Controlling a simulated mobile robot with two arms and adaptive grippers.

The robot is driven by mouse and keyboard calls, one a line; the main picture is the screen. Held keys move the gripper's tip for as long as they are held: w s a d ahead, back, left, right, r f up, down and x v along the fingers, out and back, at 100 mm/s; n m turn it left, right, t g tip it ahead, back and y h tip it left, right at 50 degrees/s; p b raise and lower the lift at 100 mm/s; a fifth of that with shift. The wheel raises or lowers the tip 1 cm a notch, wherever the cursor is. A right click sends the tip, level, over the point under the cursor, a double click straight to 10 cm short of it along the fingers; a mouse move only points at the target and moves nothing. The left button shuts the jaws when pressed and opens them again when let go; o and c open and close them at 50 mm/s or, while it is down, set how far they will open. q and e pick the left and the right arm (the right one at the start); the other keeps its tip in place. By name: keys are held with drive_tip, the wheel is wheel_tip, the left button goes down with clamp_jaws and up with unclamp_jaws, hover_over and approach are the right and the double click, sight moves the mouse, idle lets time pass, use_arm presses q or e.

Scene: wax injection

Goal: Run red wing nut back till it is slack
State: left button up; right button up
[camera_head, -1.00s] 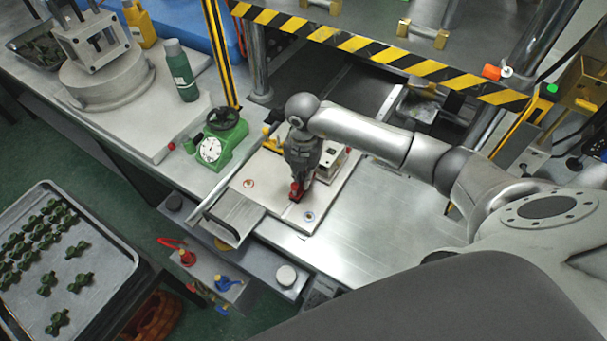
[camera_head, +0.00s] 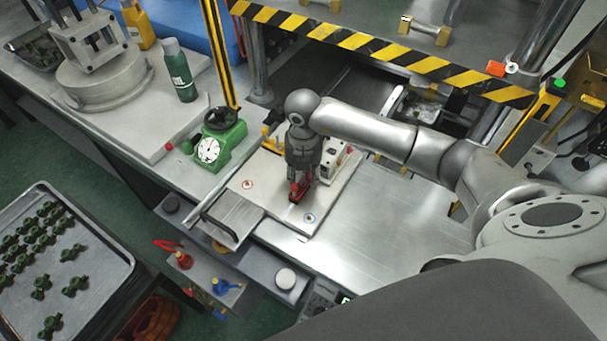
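The red wing nut (camera_head: 295,194) shows as a small red patch on the pale mould plate (camera_head: 268,179), under my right gripper (camera_head: 299,185). My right gripper points straight down with its fingertips at the red part. The fingers hide much of the nut, and I cannot tell whether they are closed on it or only around it. My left gripper is not in view.
A green dial gauge (camera_head: 220,139) stands left of the plate. A grey tray with a handle (camera_head: 224,216) lies at its front left. Red and blue valves (camera_head: 183,260) sit below the front edge. A striped yellow-black beam (camera_head: 384,55) crosses behind. The steel table at right (camera_head: 400,212) is clear.

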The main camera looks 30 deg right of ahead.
sight(303, 177)
drive_tip(key=shift+r, duration=0.1)
wheel_tip(303, 177, up, 12)
idle(0.5)
wheel_tip(303, 177, down, 12)
drive_tip(key=m+b, duration=0.1)
drive_tip(key=b, duration=0.4)
drive_tip(key=m+b, duration=0.2)
drive_tip(key=b, duration=0.3)
drive_tip(key=shift+f+m, duration=0.2)
drive_tip(key=shift+m, duration=0.1)
drive_tip(key=shift+c, duration=0.5)
